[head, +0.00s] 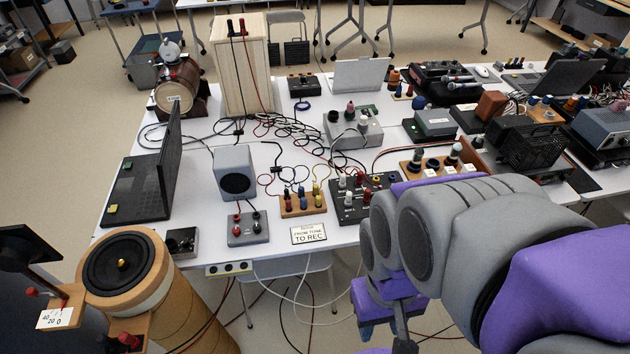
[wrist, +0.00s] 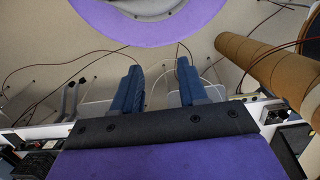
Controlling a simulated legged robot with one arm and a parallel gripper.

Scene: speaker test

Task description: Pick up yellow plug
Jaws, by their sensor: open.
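A small wooden block (head: 303,205) near the table's front edge holds red, blue and yellow plugs. A yellow plug (head: 317,189) stands upright at the block's right end, with a cable looping above it. My gripper (wrist: 158,85) is open in the wrist view, with its two blue fingers apart and nothing between them. In the head view its blue fingertip part (head: 368,325) shows low in front of the table, below and right of the block, partly hidden by my arm. The wrist view does not show the yellow plug clearly.
A black box with knobs and plugs (head: 362,205) stands right of the block. A grey box (head: 247,230) and a small speaker (head: 235,172) stand left. A paper sign (head: 310,234) is in front. A cardboard tube with a round speaker (head: 122,262) stands front left. Loose cables cover the table's middle.

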